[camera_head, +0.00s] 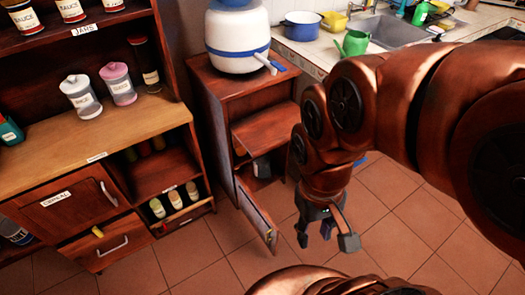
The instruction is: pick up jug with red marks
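I cannot clearly make out a jug with red marks. A grey and dark rounded thing (262,167) sits inside the lower part of the small wooden cabinet (252,90), half in shadow; I cannot tell whether it is a jug. My gripper (325,238) points down over the tiled floor, to the right of the cabinet and its open lower door (257,213). Its fingers are apart and nothing shows between them.
A white dispenser with a blue band (238,40) stands on the cabinet. Left is a wooden shelf unit (120,125) with jars and a partly open drawer (105,243). A counter with a green watering can (353,43) is behind. Floor (405,195) is free at right.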

